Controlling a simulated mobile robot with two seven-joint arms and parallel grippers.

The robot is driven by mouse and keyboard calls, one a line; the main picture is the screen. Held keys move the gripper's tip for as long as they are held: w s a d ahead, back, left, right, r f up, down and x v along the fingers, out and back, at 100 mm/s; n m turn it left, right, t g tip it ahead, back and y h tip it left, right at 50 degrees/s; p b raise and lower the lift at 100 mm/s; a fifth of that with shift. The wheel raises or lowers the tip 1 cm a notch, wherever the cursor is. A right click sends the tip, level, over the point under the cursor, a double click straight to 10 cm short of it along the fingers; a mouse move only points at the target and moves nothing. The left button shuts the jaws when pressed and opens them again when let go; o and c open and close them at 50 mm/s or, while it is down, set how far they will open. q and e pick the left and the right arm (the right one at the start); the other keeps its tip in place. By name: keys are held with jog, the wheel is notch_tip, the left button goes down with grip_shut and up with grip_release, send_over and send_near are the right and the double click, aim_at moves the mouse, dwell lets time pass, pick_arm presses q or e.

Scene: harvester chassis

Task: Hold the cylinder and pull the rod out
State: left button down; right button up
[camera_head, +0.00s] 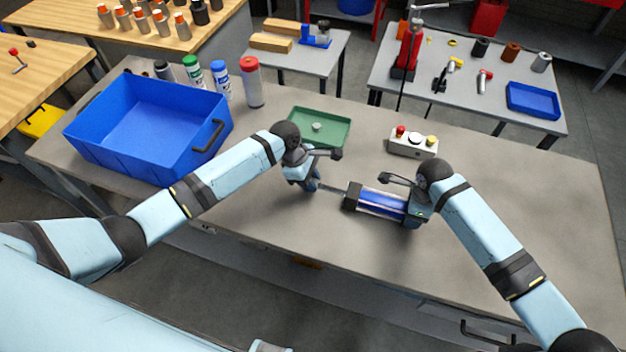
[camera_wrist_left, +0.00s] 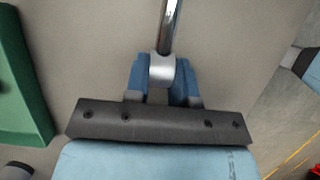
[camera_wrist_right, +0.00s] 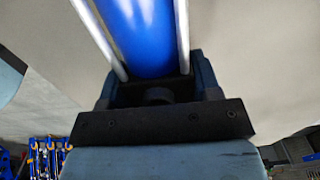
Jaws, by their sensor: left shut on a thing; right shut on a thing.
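The blue cylinder (camera_head: 380,202) with dark end caps lies on the grey workbench, running left to right. The right wrist view also shows its blue barrel (camera_wrist_right: 145,35) between two silver tie rods. My right gripper (camera_head: 415,212) is shut on the cylinder's right end; its fingers also show in the right wrist view (camera_wrist_right: 157,85). A thin silver rod (camera_head: 331,189) reaches left from the cylinder's left cap. My left gripper (camera_head: 311,185) is shut on the rod's end fitting (camera_wrist_left: 162,68). The rod's shiny shaft (camera_wrist_left: 170,25) runs away from the fingers. The cap end of the rod is hidden inside the cylinder.
A green tray (camera_head: 335,132) lies behind the left gripper. A button box (camera_head: 413,144) stands behind the cylinder. A big blue crate (camera_head: 85,140) and several bottles (camera_head: 252,85) stand at the back left. The bench's right side is clear.

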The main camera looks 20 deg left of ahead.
pick_arm(q)
jog(key=shift+a, duration=0.1)
pick_arm(e)
jog(key=shift+d, duration=0.1)
pick_arm(q)
jog(key=c, duration=0.9)
grip_release()
jog(key=shift+r, duration=0.1)
jog(key=v, duration=1.1)
jog(key=shift+a+r, duration=0.2)
jog(key=shift+r, duration=0.15)
pick_arm(e)
jog(key=o, duration=1.4)
jog(key=shift+c, duration=0.2)
